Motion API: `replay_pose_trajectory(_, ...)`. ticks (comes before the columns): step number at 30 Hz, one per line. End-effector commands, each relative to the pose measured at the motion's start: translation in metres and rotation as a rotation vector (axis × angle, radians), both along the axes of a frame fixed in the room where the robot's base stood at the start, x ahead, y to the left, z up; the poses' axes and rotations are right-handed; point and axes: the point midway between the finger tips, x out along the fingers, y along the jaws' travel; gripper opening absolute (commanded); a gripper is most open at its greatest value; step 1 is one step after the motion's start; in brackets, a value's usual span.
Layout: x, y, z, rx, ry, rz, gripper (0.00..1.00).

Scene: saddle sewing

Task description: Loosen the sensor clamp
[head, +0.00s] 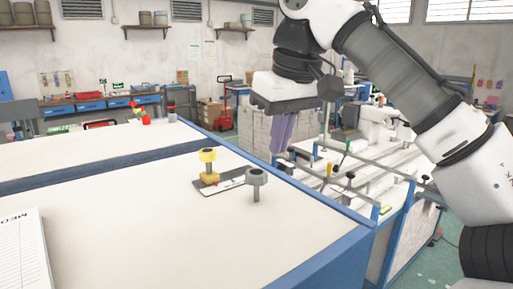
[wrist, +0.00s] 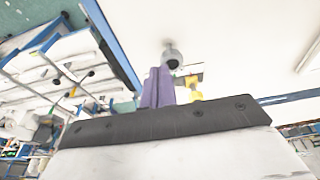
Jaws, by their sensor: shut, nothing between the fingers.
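A grey round knob on a post (head: 256,181) stands at the plate's right end. I cannot tell which of these is the sensor clamp. My gripper (head: 280,148) has purple fingers, pointing down, shut and empty. It hangs apart from both knobs, to their right and past the table's blue edge in the head view.
A blue-framed bench (head: 375,180) with rails, black knobs and tools stands to the right. A printed sheet (head: 22,255) lies at the table's front left. Small red and yellow items (head: 145,118) stand on the far table. The white tabletop around the plate is mostly clear.

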Motion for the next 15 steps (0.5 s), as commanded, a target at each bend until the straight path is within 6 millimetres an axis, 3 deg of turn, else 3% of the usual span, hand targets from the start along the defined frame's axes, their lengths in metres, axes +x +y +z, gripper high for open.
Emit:
replay_pose_trajectory(10,0.0,0.001,0.004,0.0,0.0,0.002,0.0)
replay_pose_trajectory(15,-0.01,0.018,0.01,-0.002,-0.001,0.005,0.0)
